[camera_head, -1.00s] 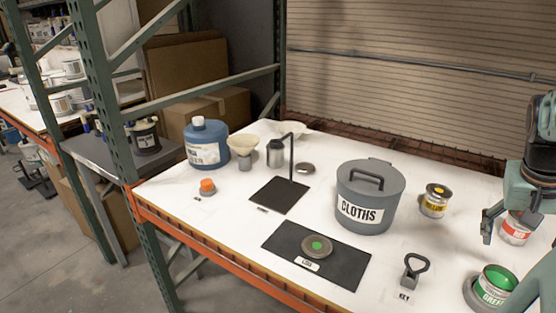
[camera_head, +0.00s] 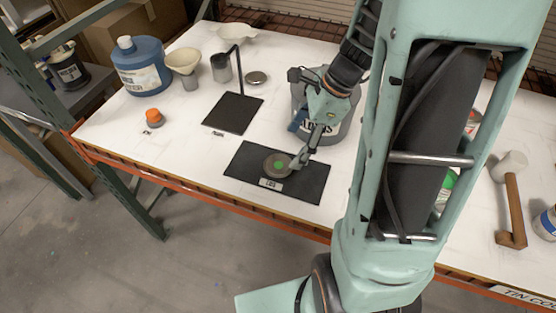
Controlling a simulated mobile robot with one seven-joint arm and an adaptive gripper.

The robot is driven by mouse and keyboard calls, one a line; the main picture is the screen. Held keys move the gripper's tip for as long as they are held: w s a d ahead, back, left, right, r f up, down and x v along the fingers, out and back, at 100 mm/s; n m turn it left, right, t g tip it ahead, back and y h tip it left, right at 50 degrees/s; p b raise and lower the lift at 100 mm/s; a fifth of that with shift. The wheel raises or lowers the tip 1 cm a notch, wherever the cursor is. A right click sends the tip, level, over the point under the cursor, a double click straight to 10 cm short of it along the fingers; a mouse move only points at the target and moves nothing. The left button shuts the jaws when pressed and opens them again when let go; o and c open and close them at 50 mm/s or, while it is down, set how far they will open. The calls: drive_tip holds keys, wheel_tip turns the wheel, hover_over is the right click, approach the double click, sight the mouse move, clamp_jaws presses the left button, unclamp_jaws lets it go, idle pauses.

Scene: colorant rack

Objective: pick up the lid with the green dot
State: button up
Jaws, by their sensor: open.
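The lid with the green dot (camera_head: 272,171) is a round grey disc lying flat on a black mat (camera_head: 311,188) that has a white label at its front edge. My gripper (camera_head: 297,163) reaches down from the upper right, with its fingertips at the lid's right edge. It is open and holds nothing. I cannot tell whether a finger touches the lid. The arm hides part of the grey cloths bin (camera_head: 348,133) behind the gripper.
A black stand with an upright post (camera_head: 232,116) is behind the mat to the left. An orange-capped item (camera_head: 153,116), a blue jug (camera_head: 142,72) and a small metal disc (camera_head: 257,78) stand farther off. A wooden-handled mallet (camera_head: 513,210) lies at the right.

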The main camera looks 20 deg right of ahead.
sight(279, 165)
drive_tip(key=x, duration=0.7)
drive_tip(key=shift+a+f, duration=0.1)
drive_tip(key=shift+a, duration=0.25)
drive_tip(key=shift+c, duration=0.3)
drive_tip(key=c, duration=0.8)
